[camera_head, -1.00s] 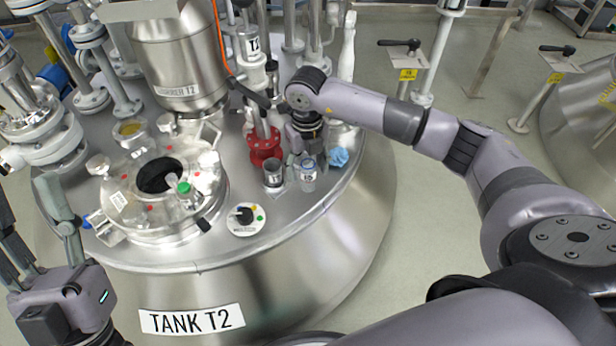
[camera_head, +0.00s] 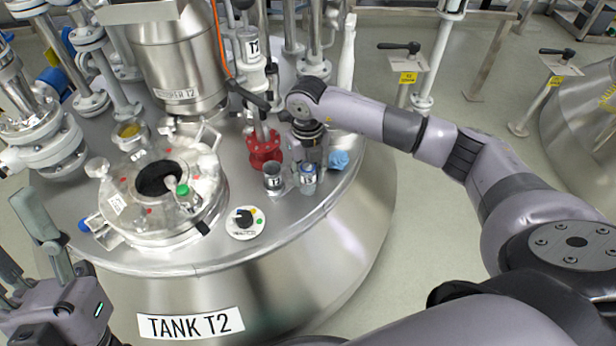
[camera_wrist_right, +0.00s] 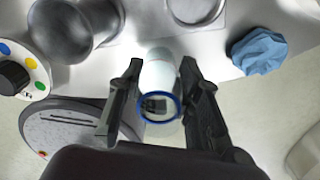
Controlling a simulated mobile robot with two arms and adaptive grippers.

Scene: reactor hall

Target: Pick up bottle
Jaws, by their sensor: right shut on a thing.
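The bottle, clear with a blue ring, (camera_head: 308,180) stands upright on the steel tank top near its front right edge. In the right wrist view the bottle (camera_wrist_right: 158,88) sits between the two dark fingers.
A metal cup (camera_head: 272,180) stands just left of the bottle. A crumpled blue cloth (camera_head: 339,160) lies to its right. A red flanged fitting (camera_head: 263,150) is behind.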

